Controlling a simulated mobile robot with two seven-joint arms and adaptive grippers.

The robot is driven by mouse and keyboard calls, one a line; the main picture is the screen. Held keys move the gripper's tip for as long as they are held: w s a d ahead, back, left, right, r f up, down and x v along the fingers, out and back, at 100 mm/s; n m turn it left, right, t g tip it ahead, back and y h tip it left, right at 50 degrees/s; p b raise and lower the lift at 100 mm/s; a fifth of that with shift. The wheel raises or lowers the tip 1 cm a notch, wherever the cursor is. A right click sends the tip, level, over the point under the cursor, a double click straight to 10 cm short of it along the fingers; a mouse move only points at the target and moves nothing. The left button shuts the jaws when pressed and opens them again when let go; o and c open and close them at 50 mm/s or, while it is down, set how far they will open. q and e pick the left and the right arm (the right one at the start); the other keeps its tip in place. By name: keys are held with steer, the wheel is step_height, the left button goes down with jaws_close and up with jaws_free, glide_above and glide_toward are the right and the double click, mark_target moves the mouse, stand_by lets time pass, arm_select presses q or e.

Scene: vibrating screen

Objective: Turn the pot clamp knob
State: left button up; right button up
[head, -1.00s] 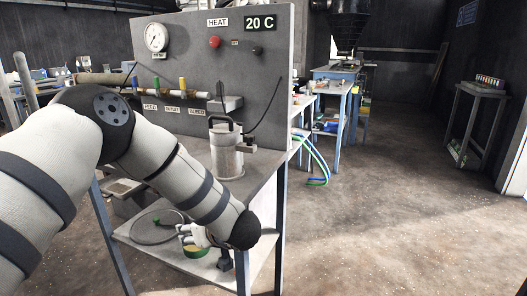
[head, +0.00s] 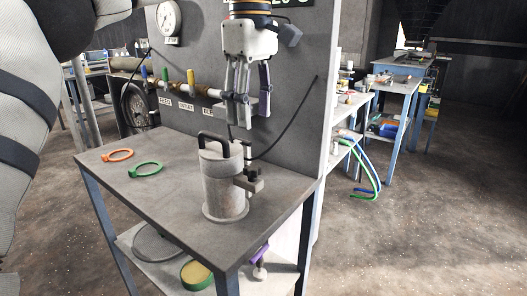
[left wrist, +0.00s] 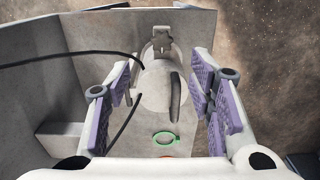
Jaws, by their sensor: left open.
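The grey cylindrical pot (head: 224,190) stands upright on the bench, with a black handle on its lid. Its metal clamp (head: 250,181) is on the right side of the pot. In the left wrist view, a star-shaped part (left wrist: 161,42), which looks like the clamp knob, shows just beyond the pot (left wrist: 160,92). My left gripper (head: 248,114) points down above the pot and clamp, apart from them. It is open and empty, with purple pads to either side of the pot in the left wrist view. My right gripper is out of view.
An orange ring (head: 117,155) and a green ring (head: 146,169) lie on the bench (head: 165,203), left of the pot. A grey upright panel (head: 295,110) with valves and a gauge stands behind. A dark cable (head: 293,126) hangs near the gripper. The lower shelf holds several parts.

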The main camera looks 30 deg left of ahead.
mark_target(252, 167)
arm_select(q)
steer(key=f, duration=1)
steer(key=shift+s+f, duration=0.15)
steer(key=shift+s, duration=0.05)
steer(key=shift+p, duration=0.3)
steer(key=c, duration=1.1)
